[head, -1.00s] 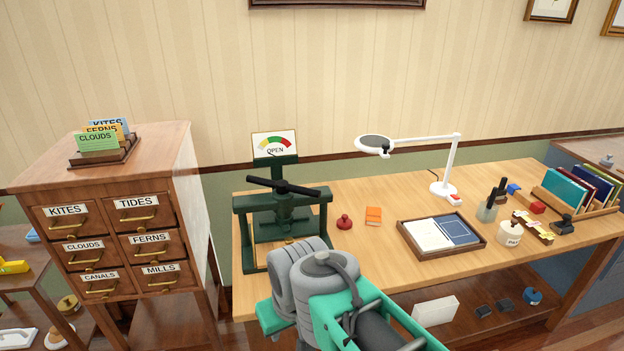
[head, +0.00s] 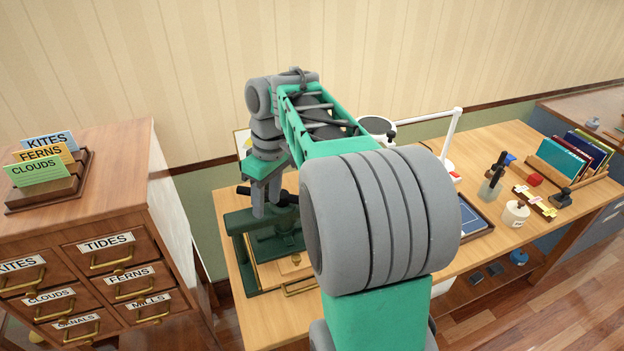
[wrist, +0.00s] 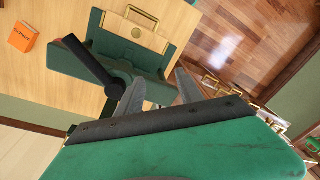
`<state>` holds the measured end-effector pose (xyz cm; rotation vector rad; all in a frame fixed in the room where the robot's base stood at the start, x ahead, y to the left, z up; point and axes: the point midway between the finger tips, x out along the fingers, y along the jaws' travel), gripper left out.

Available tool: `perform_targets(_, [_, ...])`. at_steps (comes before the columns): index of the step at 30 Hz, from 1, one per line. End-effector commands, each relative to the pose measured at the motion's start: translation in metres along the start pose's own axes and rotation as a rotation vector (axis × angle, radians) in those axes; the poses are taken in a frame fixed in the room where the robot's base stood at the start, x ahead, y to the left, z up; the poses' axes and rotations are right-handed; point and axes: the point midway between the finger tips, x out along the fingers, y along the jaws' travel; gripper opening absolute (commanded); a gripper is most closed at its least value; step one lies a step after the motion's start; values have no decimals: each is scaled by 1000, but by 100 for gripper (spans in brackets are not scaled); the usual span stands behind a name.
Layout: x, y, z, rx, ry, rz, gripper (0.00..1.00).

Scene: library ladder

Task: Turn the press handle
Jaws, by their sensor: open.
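The green press (head: 238,222) stands at the left end of the desk, with its black bar handle (head: 286,198) across the top. In the wrist view the handle (wrist: 88,60) runs from its knobbed end to a round hub beside my left finger. My gripper (head: 265,207) points down at the handle's left part, its jaws apart. In the wrist view my gripper (wrist: 157,92) shows both grey fingers spread. The far part of the bar is hidden by my fingers, so I cannot tell whether it lies between them.
A wooden card cabinet (head: 178,225) stands left of the desk. A white lamp (head: 452,140), a tray (head: 478,228), pots and a book rack (head: 570,165) are to the right. An orange box (wrist: 23,36) lies near the press. My arm hides the desk's middle.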

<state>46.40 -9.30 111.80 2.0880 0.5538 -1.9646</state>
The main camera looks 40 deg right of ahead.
Motion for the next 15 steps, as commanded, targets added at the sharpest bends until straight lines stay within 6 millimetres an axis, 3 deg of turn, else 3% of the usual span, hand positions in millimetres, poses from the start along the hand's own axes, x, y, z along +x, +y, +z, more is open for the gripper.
perform_targets(1, [-17, 35, 3, -46, -33, -31, 44])
perform_targets(3, [-25, 76, 13, -134, -69, -65, 44])
perform_targets(6, [-28, 117, 31, -228, -106, -97, 44])
perform_targets(9, [-26, 136, 43, -278, -123, -112, 44])
perform_targets(15, [3, 138, 48, -291, -127, -114, 44])
